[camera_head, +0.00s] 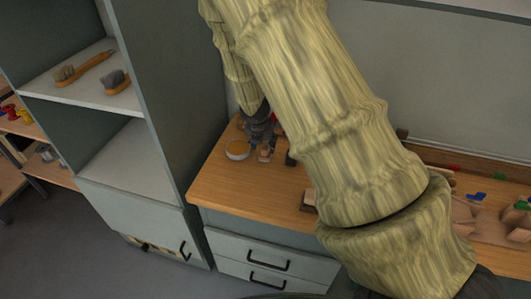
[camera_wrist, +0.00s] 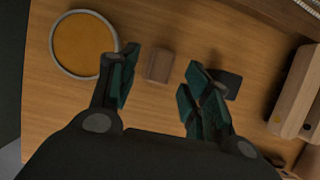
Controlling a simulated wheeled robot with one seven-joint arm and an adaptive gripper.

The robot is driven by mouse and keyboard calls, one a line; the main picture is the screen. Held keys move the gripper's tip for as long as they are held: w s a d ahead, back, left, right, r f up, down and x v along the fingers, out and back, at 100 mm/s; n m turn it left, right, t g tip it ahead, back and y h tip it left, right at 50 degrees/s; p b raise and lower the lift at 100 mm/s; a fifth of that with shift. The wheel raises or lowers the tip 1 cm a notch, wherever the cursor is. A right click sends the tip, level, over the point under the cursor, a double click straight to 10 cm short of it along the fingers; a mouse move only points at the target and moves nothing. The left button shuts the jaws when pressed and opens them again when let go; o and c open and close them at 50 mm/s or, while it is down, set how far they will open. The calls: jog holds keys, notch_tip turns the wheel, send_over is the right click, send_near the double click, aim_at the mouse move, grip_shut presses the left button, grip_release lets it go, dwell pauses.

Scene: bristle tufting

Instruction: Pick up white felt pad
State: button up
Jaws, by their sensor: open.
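My gripper (camera_wrist: 160,77) is open above the wooden desk top, with its dark green finger pads apart. A small block-like piece (camera_wrist: 159,65), greyish brown in this light, lies on the desk between and slightly beyond the fingertips. It is not held. I see nothing clearly white and felt-like, and cannot tell whether this piece is the white felt pad. In the head view my gripper (camera_head: 262,140) is low over the desk's left end, and my arm hides much of the desk.
A round dish (camera_wrist: 84,44) with a pale rim and orange-brown inside lies close to the left finger. A dark piece (camera_wrist: 227,82) lies by the right finger. A long wooden piece (camera_wrist: 296,92) stands at right. A grey shelf unit (camera_head: 175,90) rises left of the desk (camera_head: 225,180).

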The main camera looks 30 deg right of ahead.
aim_at(265, 146)
jog(key=shift+p+x, duration=0.35)
jog(key=shift+x, duration=1.6)
jog(key=shift+d, duration=0.15)
jog(key=shift+c, duration=0.2)
grip_shut()
